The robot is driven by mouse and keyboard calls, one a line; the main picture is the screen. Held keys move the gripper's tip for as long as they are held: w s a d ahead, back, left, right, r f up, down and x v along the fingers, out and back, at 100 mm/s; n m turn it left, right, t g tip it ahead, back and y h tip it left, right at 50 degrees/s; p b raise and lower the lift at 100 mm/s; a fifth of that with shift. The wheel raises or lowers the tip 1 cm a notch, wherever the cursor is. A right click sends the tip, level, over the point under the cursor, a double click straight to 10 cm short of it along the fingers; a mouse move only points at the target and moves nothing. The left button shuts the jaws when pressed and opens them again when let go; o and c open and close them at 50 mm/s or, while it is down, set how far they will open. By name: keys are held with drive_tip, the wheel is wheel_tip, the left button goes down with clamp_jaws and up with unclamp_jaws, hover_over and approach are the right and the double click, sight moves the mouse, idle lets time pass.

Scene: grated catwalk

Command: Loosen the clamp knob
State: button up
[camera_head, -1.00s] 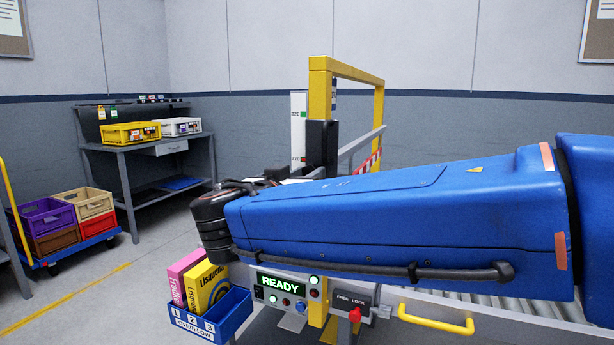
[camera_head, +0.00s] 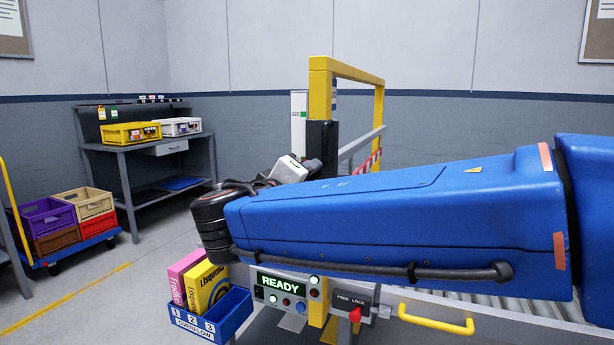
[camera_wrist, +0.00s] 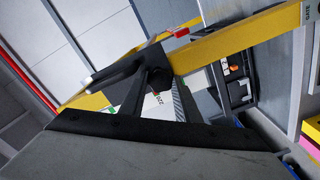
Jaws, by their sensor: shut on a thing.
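The clamp knob (camera_wrist: 160,78) is a dark round piece at the middle of the wrist view, on a black clamp block (camera_wrist: 128,72) by the yellow frame. My gripper (camera_wrist: 157,80) has its two dark fingers converged on the knob, shut on it; the fingers partly hide it. In the head view the black block (camera_head: 322,140) stands against the yellow post, and the grey body of my gripper shows just left of it, above my blue arm. The knob is hidden there.
A yellow gate frame (camera_head: 318,90) rises over a roller conveyor (camera_head: 540,310). A white scale (camera_head: 298,115) stands beside it. Below are a panel reading READY (camera_head: 282,284), a red free-lock knob (camera_head: 355,314) and a blue overflow bin (camera_head: 228,318) with boxes.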

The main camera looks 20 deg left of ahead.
drive_tip(key=n, duration=1.2)
drive_tip(key=shift+n, duration=0.3)
idle(0.4)
drive_tip(key=o, duration=1)
drive_tip(key=shift+o, duration=0.2)
drive_tip(key=s+a, duration=0.1)
drive_tip(key=s, duration=1.6)
drive_tip(key=shift+s+a, duration=0.15)
drive_tip(key=shift+a, duration=0.05)
drive_tip(key=shift+f, duration=0.1)
